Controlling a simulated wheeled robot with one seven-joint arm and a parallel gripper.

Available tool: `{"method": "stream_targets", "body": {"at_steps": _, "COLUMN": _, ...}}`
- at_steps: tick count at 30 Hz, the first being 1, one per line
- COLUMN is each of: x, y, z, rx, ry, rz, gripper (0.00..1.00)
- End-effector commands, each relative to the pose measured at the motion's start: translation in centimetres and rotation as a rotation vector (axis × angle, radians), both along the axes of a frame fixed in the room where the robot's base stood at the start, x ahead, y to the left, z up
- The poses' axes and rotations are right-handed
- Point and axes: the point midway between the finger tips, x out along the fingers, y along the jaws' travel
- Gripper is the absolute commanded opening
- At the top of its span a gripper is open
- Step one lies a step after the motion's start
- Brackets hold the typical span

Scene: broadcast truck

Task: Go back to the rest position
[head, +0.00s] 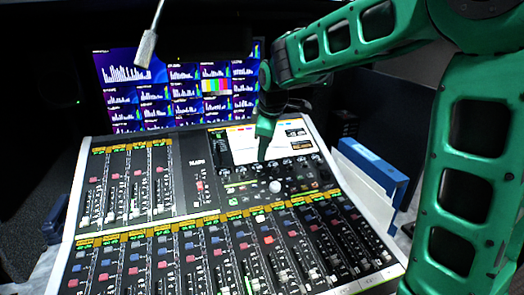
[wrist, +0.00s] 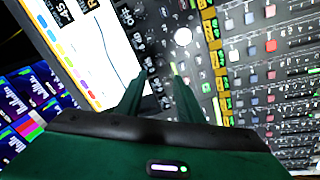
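My green gripper (head: 264,150) hangs over the upper right part of the mixing console (head: 180,218), in front of its tilted white display (head: 245,147). In the wrist view, the two green fingers of my gripper (wrist: 157,74) stand apart with nothing between them. Beyond the fingertips are the console's display (wrist: 88,48), a round white knob (wrist: 183,37) and rows of buttons and faders. The white knob also shows in the head view (head: 275,187), just below and right of the fingertips. I cannot tell whether the fingertips touch the console.
A wall of monitors (head: 150,90) with bar graphs stands behind the console. A grey microphone-like thing (head: 147,48) hangs at the top left. A blue and white upright holder (head: 372,168) stands close to the console's right edge, beside my arm. The space above the console's left side is clear.

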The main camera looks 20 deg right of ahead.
Motion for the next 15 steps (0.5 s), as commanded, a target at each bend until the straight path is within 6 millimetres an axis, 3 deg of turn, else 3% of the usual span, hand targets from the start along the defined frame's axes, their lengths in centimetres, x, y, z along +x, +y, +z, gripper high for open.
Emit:
{"method": "stream_targets", "body": {"at_steps": 8, "x": -0.6, "y": -0.9, "z": 0.0, "rx": 0.006, "ry": 0.005, "rz": -0.032, "gripper": 0.34}}
{"method": "stream_targets", "body": {"at_steps": 11, "x": -2.7, "y": -3.5, "z": 0.0, "rx": 0.024, "ry": 0.027, "rz": -0.133, "gripper": 0.34}}
{"method": "stream_targets", "body": {"at_steps": 15, "x": -8.7, "y": -9.1, "z": -0.4, "rx": 0.077, "ry": 0.081, "rz": -0.396, "gripper": 0.34}}
